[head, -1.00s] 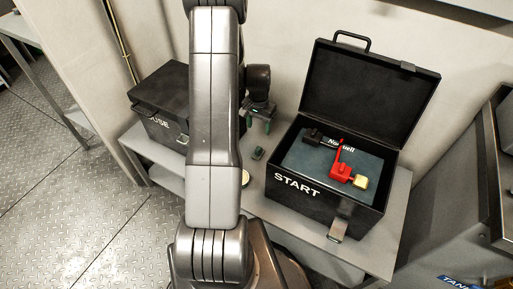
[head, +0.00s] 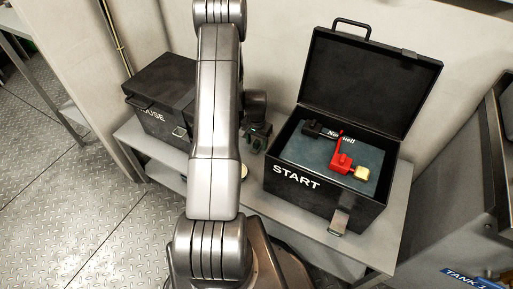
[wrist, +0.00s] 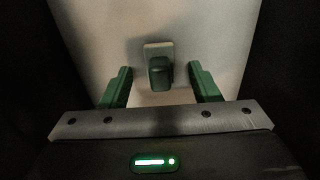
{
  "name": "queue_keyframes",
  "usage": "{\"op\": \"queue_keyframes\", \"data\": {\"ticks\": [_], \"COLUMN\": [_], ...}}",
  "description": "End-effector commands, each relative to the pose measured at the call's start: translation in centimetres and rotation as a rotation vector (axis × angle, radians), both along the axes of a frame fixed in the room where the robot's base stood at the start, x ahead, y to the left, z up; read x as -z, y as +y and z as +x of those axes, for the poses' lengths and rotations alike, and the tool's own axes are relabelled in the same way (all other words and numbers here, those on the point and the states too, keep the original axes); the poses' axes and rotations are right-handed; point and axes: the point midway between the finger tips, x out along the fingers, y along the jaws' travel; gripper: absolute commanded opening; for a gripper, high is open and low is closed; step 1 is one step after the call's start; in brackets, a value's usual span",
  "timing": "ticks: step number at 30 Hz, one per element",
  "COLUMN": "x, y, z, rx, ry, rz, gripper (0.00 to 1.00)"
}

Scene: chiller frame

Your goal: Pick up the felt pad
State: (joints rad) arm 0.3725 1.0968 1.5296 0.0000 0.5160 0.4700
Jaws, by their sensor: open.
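The felt pad (wrist: 159,68) shows in the wrist view as a small dark green block with a pale tan strip along its far edge. It lies on the grey shelf top between the two black boxes. My gripper (wrist: 160,84) is open and empty, with one green finger on each side of the pad's line. The pad sits roughly centred between the fingers and a little beyond the tips; no contact shows. In the head view my gripper (head: 257,137) is low over the shelf left of the START box, and it mostly hides the pad.
The open black START box (head: 325,203) stands close on the right, its lid up, holding a red-handled part and a yellow piece. A closed black box (head: 160,125) stands on the left. A pale round item (head: 244,171) is partly behind my arm. The shelf's front (head: 290,222) is clear.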

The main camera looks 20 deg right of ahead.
Motion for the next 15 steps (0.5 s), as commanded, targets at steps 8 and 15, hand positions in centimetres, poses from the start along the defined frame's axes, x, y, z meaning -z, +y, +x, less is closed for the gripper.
{"op": "queue_keyframes", "data": {"ticks": [8,15], "x": [1.01,1.00], "y": [-0.02,-0.01], "z": [0.05,0.03], "rx": [0.000,0.000], "ry": [-0.001,-0.001], "rz": [0.000,0.000], "gripper": [0.56,0.15]}}
